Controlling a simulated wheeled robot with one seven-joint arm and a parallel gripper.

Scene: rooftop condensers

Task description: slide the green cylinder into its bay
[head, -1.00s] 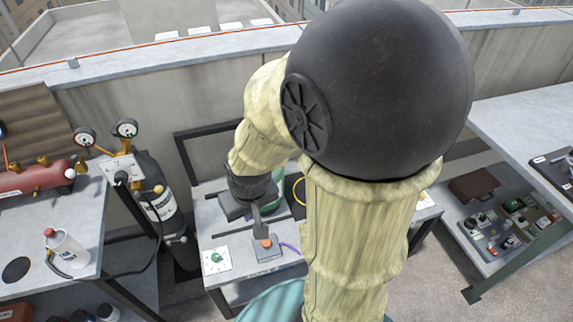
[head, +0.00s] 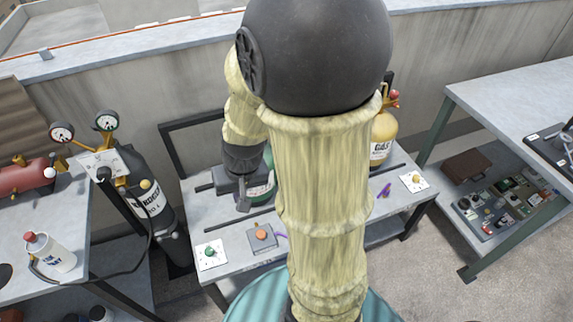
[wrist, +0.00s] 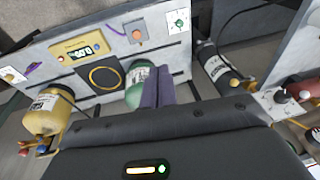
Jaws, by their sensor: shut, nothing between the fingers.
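The green cylinder (head: 262,187) stands on the middle bench, mostly hidden in the head view behind my arm and gripper. In the wrist view its green body (wrist: 141,86) with a white label shows just left of my fingers. My gripper (head: 243,204) is shut and empty, close beside the cylinder; it also shows in the wrist view (wrist: 158,88). I cannot tell whether they touch. A white card with a green dot (head: 210,253) lies at the bench's front left. Dark rails (wrist: 176,77) run along the bench near the cylinder.
A grey box with an orange button (head: 261,235) sits in front of my gripper. A black plate with a yellow ring (wrist: 103,77) and a yellow display unit (wrist: 82,47) lie beside the cylinder. A yellow gas cylinder (head: 381,140) stands right; a dark cylinder (head: 150,205) stands left.

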